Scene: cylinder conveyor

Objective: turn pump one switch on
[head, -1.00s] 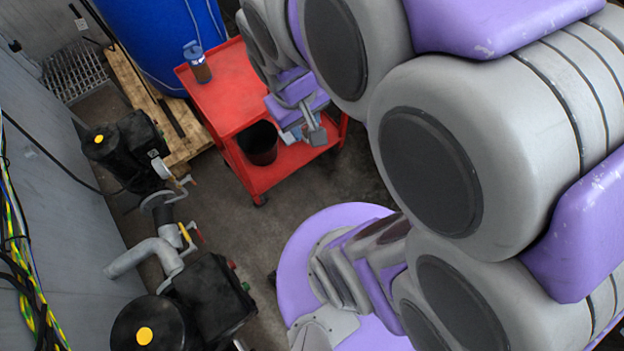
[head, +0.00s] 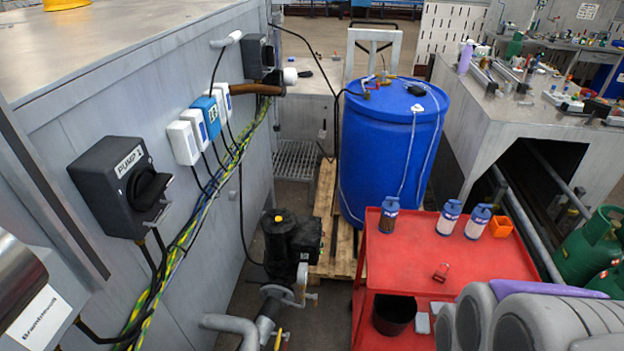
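A black switch box (head: 112,192) with a white label reading "PUMP" is mounted on the grey panel wall at the left of the head view. The character after "PUMP" is hard to read. Its black rotary knob (head: 151,190) faces right; I cannot tell whether it is on or off. A second black box (head: 258,57) is mounted farther along the same wall, its label not readable. My gripper is not in view. Only grey and purple links of my arm show at the lower right, well away from the labelled box.
White and blue sockets (head: 207,115) and cables line the wall. A black pump (head: 292,245) with grey pipes stands below. A red cart (head: 400,265) carries bottles and an orange holder. A blue barrel (head: 385,150) stands on a pallet (head: 325,215). A grey workbench stands at the right.

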